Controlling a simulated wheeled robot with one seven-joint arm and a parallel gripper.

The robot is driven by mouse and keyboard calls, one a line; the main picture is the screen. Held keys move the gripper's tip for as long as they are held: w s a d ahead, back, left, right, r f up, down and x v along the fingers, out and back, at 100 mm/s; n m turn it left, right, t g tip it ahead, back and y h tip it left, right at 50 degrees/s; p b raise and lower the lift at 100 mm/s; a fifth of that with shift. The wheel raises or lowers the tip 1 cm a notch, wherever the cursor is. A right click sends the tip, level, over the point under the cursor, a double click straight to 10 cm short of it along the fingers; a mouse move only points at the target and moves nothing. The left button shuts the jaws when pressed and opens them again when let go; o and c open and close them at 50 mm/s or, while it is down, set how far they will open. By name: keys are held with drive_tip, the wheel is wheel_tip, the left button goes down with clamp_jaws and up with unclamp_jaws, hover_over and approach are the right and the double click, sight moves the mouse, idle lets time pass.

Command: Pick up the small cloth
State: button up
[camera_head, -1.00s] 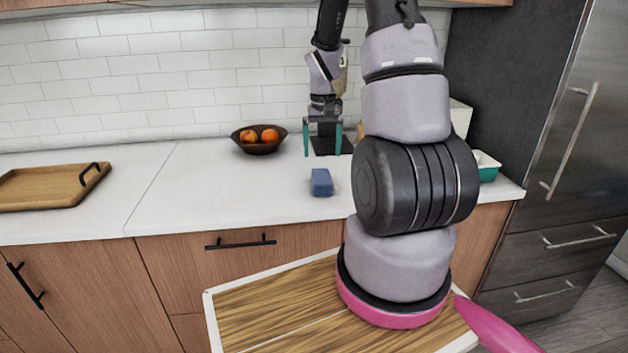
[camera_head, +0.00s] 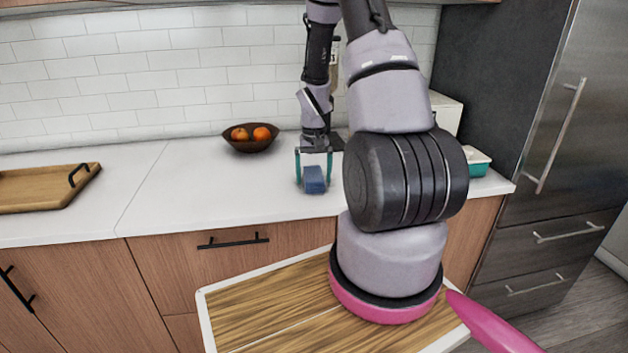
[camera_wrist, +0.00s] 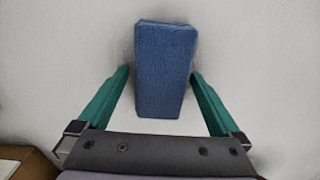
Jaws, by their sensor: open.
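The small cloth (camera_head: 315,181) is a blue folded block lying on the white counter, near its front edge, in the head view. In the wrist view the cloth (camera_wrist: 164,70) lies between and beyond the two teal fingers, with its near end between the fingertips. My gripper (camera_head: 314,181) is open around the cloth, low over the counter. In the wrist view my gripper (camera_wrist: 160,78) has one finger on each side of the cloth; a gap shows on the left and a narrower one on the right.
A dark bowl (camera_head: 250,145) with orange fruit stands behind and left of the cloth. A wooden tray (camera_head: 40,197) with a black handle lies at the far left. A teal container (camera_head: 478,169) stands at the right. The counter (camera_head: 210,185) left of the cloth is clear.

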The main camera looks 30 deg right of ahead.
sight(314, 173)
drive_tip(key=c, duration=1.3)
drive_tip(key=shift+r, duration=0.1)
wheel_tip(314, 173, up, 10)
drive_tip(key=shift+f, duration=0.1)
